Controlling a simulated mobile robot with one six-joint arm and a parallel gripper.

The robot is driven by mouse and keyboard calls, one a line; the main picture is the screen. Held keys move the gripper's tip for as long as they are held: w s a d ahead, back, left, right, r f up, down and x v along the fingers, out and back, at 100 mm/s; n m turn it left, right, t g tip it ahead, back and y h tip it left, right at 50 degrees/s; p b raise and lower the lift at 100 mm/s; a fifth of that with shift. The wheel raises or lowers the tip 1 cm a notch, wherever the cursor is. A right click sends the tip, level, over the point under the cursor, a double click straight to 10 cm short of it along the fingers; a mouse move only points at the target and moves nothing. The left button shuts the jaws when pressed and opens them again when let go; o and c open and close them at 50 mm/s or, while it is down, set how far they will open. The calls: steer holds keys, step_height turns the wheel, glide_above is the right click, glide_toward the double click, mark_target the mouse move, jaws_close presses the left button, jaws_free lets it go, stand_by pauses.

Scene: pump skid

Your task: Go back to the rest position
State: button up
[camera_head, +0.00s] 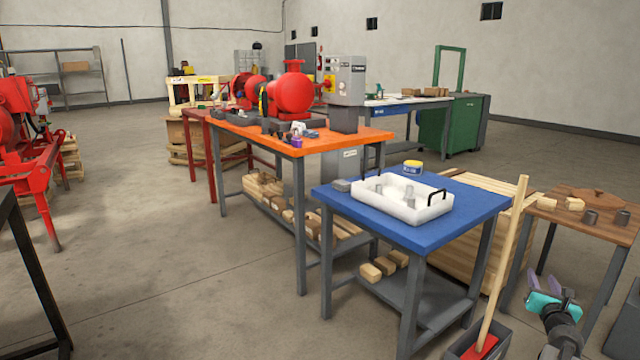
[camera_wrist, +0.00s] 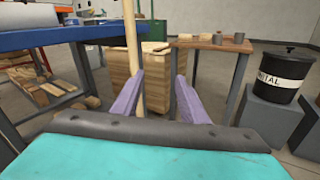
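My gripper (camera_head: 545,285) is at the lower right in the head view, with teal and purple parts on a dark arm. In the wrist view its two purple fingers (camera_wrist: 154,95) stand wide apart with nothing held between them. The wooden pole (camera_wrist: 132,38) shows beyond the left finger, apart from it as far as I can tell. In the head view the same pole rises from a dark bin with red inside (camera_head: 490,345), left of my gripper.
A blue table (camera_head: 470,205) carries a white tray (camera_head: 395,213) with grey parts. A small wooden table (camera_head: 560,220) stands behind my gripper. An orange table (camera_head: 345,140) holds a red pump (camera_head: 293,92). A black bucket (camera_wrist: 282,75) stands at right.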

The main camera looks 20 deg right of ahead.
steer(key=w+a+f+m+g+y+p, duration=0.1)
steer(key=w+a+f+m+g+p, duration=0.1)
steer(key=w+a+f+m+p, duration=0.4)
steer(key=w+a+f+m+g+p, duration=0.25)
steer(key=a+f+m, duration=0.2)
steer(key=a, duration=0.45)
steer(key=s+a+f+m+g+y+p, duration=0.15)
steer(key=a+f+m+p, duration=0.35)
steer(key=a, duration=0.6)
steer(key=a+f+m+g+y+p, duration=0.3)
steer(key=a+f, duration=0.3)
steer(key=a, duration=0.4)
steer(key=s+a+f+m+g+y+p, duration=0.25)
steer(key=s+a, duration=0.25)
steer(key=a, duration=0.4)
steer(key=s+a+f+m+g+y+p, duration=0.1)
steer(key=s+a+f+g+p, duration=0.15)
steer(key=s+a, duration=0.45)
steer(key=s+a+r+m+g+y+p, duration=0.1)
steer(key=s+a+m+g+p, duration=0.1)
steer(key=s+a, duration=0.5)
steer(key=s+a+r+m+g+y+p, duration=0.1)
steer(key=s+a+p, duration=0.3)
steer(key=s+a, duration=0.4)
steer(key=a+r+g, duration=0.1)
steer(key=a, duration=0.3)
steer(key=shift+s+r+m+g+y, duration=0.3)
steer(key=shift+m+g, duration=0.1)
